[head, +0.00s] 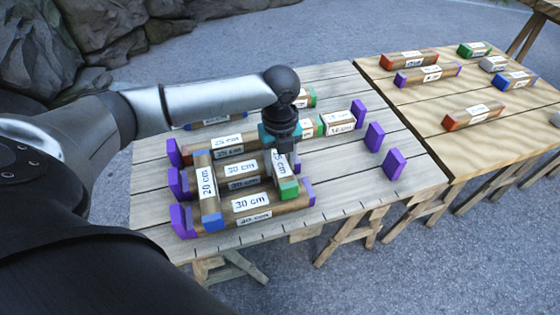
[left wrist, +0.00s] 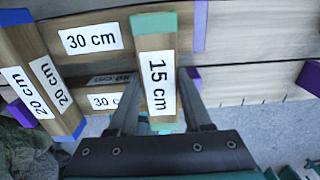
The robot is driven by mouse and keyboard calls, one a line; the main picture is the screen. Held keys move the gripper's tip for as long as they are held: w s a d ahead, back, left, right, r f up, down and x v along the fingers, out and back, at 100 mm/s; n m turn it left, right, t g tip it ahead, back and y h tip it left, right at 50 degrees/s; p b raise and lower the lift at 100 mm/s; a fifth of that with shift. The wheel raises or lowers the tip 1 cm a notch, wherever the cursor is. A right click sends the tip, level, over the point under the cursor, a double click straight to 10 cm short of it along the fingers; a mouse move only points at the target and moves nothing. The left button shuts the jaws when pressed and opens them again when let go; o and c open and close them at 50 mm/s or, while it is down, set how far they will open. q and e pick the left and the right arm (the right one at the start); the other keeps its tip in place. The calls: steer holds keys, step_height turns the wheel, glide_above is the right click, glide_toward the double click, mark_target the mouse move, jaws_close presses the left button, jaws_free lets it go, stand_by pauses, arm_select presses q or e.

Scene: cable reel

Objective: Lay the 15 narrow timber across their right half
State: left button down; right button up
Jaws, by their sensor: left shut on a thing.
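The 15 cm timber (head: 288,188) has green ends and a white label. It also shows in the left wrist view (left wrist: 157,80). My left gripper (head: 283,158) is shut on it, with one finger on each side. The timber lies crosswise over the right part of the purple-ended 30 cm timbers, the front one (head: 255,207) and the one behind it (head: 238,170). I cannot tell whether it touches them. A blue-ended 20 cm timber (head: 207,190) lies across their left part. My gripper partly hides the timbers behind. My right gripper is not in view.
Upright purple blocks (head: 393,164) stand along the right side of the grey plank table (head: 345,190), others at the left ends of the timbers. More timbers lie behind my gripper. The lighter table (head: 430,130) at right holds several loose timbers, including a red-ended one (head: 472,116).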

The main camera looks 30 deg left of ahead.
arm_select(q)
steer(key=shift+f, duration=0.3)
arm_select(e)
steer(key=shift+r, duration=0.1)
arm_select(q)
steer(key=shift+c, duration=1.2)
jaws_free()
steer(key=shift+r+p, duration=0.4)
steer(key=shift+r, duration=0.25)
step_height(320, 180, up, 3)
steer(key=shift+r+p, duration=0.15)
steer(key=shift+p, duration=0.65)
step_height(320, 180, up, 11)
steer(key=p, duration=0.4)
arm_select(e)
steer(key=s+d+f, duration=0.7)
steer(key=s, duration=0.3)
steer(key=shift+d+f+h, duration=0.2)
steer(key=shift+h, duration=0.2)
